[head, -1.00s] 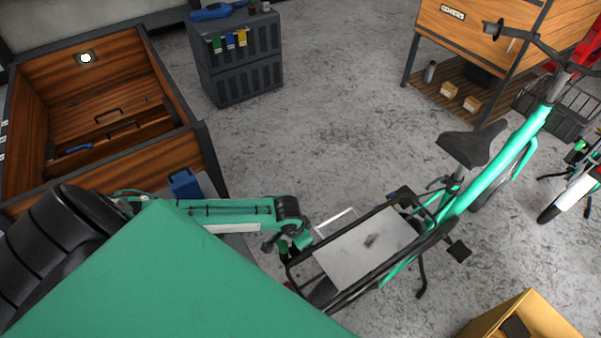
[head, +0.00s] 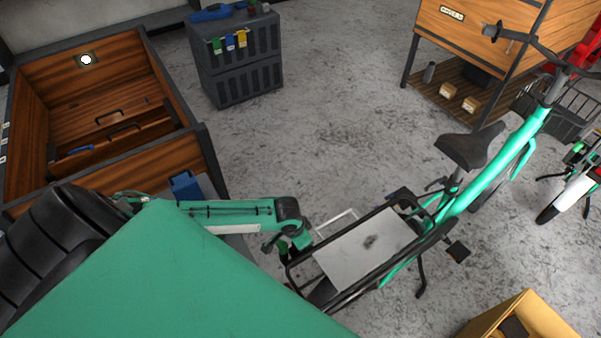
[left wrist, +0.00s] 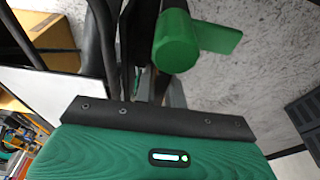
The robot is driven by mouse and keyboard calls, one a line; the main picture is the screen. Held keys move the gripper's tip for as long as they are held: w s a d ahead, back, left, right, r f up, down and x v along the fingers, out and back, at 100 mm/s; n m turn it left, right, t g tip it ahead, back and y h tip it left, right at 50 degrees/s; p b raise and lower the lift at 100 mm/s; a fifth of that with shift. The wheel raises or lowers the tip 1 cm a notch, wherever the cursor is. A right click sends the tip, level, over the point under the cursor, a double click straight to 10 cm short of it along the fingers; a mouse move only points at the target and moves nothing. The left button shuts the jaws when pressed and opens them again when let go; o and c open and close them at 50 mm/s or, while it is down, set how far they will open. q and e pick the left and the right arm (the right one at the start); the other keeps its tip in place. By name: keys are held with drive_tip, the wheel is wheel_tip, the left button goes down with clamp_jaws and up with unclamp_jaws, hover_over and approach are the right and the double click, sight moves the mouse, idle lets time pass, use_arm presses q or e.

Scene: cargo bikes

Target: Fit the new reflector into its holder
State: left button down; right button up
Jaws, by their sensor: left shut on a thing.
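My left gripper (head: 294,246) is at the rear left corner of the green bike's rear rack (head: 345,222), beside its frame. My right gripper is not in view.
An open wooden cargo box (head: 165,155) stands at the left, with a blue container (head: 185,186) near it. A cardboard box (head: 525,315) is front right. The floor between is clear.

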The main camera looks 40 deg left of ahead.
use_arm(q)
drive_tip(key=shift+f, duration=0.7)
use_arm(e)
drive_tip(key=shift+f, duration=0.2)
use_arm(q)
drive_tip(key=c, duration=1.4)
unclamp_jaws()
drive_tip(key=v, duration=1.4)
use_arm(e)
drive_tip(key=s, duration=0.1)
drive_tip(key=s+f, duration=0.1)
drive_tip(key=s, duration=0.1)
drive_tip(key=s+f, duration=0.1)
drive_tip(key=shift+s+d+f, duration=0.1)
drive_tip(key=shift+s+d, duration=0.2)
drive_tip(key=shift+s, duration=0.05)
